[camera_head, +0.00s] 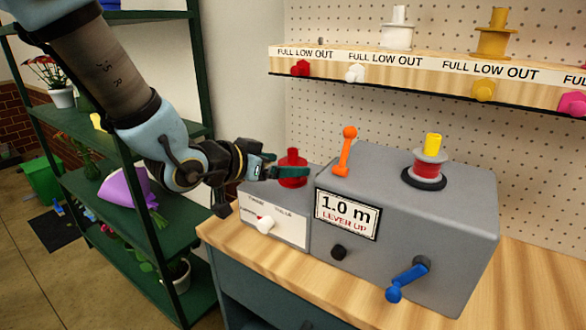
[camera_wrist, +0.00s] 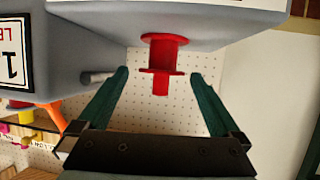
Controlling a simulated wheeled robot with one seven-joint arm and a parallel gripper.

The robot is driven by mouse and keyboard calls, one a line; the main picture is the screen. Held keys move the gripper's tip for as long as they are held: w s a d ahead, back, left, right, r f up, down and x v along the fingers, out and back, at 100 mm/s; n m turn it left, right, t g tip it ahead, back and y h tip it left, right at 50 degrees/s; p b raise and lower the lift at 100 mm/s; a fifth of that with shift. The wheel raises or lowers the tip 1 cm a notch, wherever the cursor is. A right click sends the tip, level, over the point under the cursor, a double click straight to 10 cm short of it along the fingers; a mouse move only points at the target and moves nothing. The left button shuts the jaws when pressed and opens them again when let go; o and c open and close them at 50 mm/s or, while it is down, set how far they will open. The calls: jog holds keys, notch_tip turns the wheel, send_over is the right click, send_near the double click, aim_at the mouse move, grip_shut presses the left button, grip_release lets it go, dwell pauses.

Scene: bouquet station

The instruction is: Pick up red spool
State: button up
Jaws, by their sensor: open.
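The red spool (camera_head: 291,157) stands upright on top of the small grey box (camera_head: 311,205), left of the large machine. My gripper (camera_head: 300,171) is at the spool, with a green finger crossing in front of its lower part. In the wrist view the red spool (camera_wrist: 162,50) shows its flanges and post. There my gripper (camera_wrist: 160,75) is open, with one finger on each side of the post's end and visible gaps on both sides. Nothing is held.
The large grey machine (camera_head: 460,215) is to the right, with an orange lever (camera_head: 345,151), a blue crank (camera_head: 406,282) and a yellow-topped spool holding red ribbon (camera_head: 430,168). A shelf (camera_head: 420,66) with white and yellow spools hangs behind. Green shelving (camera_head: 100,205) is at left.

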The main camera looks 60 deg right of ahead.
aim_at(300, 161)
jog(key=shift+p+x, duration=0.8)
jog(key=shift+x, duration=2.4)
jog(key=shift+c, duration=0.4)
jog(key=c, duration=1.2)
